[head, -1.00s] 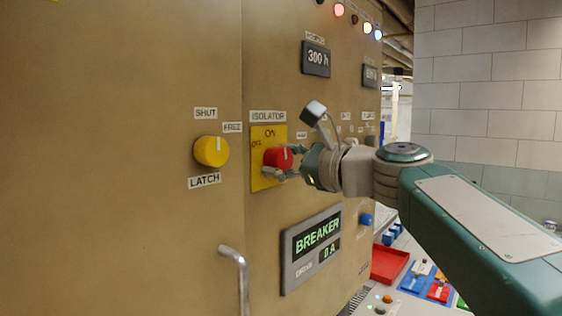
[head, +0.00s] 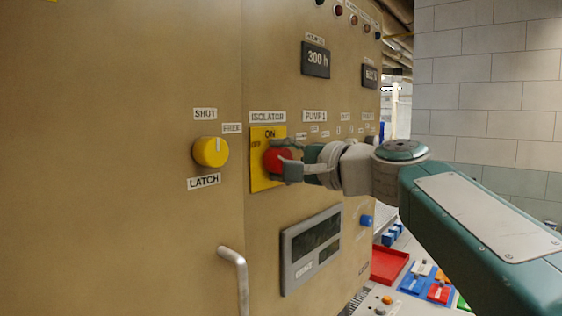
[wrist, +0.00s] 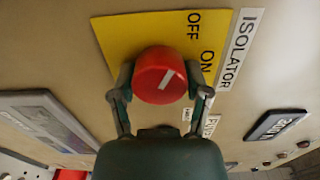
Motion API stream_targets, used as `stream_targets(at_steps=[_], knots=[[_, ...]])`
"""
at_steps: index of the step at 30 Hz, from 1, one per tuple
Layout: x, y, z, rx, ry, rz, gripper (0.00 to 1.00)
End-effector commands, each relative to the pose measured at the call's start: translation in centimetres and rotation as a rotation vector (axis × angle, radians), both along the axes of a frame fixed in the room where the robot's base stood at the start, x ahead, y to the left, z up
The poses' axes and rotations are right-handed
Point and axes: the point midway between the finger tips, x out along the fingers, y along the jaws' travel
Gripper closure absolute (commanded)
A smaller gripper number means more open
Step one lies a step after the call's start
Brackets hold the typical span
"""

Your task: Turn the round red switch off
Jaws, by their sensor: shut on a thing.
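The round red switch (head: 275,161) sits on a yellow plate (head: 258,181) under an ISOLATOR label, on a tan cabinet. In the wrist view the red switch (wrist: 160,72) is between my fingers, with OFF and ON printed on the yellow plate (wrist: 120,35) above it. A short white mark on its face lies slanted; in the head view my fingers partly cover the switch. My gripper (head: 287,165) is shut on the red switch, one finger on each side, as the wrist view also shows (wrist: 160,92).
A yellow LATCH knob (head: 210,152) is to the left, above a grey handle (head: 234,272). A dark display panel (head: 312,249) is below the switch. A blue knob (head: 366,221) and a red tray (head: 389,265) are at lower right.

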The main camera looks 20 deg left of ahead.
Motion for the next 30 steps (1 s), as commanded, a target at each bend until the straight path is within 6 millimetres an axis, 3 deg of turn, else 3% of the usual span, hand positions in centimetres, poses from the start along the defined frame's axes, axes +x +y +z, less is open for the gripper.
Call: stream_targets(at_steps=[15, 30], knots=[[0.01, 0.21, -0.54, -0.118, -0.37, 0.007, 0.86], [0.02, 0.26, -0.71, -0.151, -0.474, 0.01, 0.86]])
